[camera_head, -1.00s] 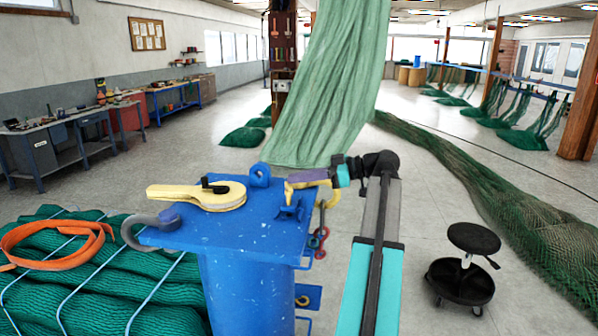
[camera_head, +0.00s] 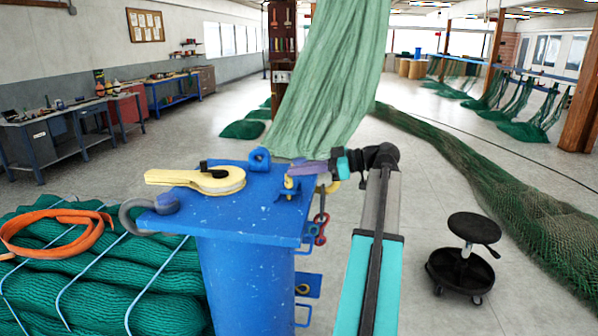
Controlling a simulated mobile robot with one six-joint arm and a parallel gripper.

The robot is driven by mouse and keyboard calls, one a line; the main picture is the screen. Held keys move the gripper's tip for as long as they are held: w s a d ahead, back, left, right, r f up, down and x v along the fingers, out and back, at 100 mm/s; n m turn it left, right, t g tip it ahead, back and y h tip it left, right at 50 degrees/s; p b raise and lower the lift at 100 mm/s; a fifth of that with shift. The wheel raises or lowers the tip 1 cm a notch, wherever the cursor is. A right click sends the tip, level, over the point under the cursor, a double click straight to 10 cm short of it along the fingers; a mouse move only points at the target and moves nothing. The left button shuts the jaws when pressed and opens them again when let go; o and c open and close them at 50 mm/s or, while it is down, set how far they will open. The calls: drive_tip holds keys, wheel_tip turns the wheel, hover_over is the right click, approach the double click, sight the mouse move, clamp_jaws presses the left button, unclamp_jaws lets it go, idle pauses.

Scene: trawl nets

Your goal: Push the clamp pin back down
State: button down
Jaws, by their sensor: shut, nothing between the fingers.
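A small blue clamp bracket (camera_head: 285,195) stands near the right edge of the blue top plate (camera_head: 235,220). A small yellow piece, which looks like the clamp pin (camera_head: 289,183), stands upright at it. My gripper (camera_head: 302,168) reaches in from the right with purplish fingers, shut and empty. Its tips are just above the yellow piece. I cannot tell whether they touch it, or how deep the pin sits. A pale yellow block (camera_head: 210,181) with a black knob lies on the left of the plate.
A grey shackle (camera_head: 135,216) is at the plate's left corner and a blue eye (camera_head: 259,158) at the back. Red links (camera_head: 320,228) hang on the right. Green netting (camera_head: 130,270) with an orange strap (camera_head: 55,232) lies left. A black stool (camera_head: 473,228) stands on open floor right.

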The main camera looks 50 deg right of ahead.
idle(0.5)
drive_tip(key=s+d+r+b, duration=0.2)
drive_tip(key=s+d+r, duration=0.3)
drive_tip(key=s, duration=0.3)
drive_tip(key=shift+s+r+b, duration=0.15)
drive_tip(key=shift+r+b, duration=0.25)
drive_tip(key=shift+r, duration=0.3)
drive_tip(key=shift+d, duration=0.1)
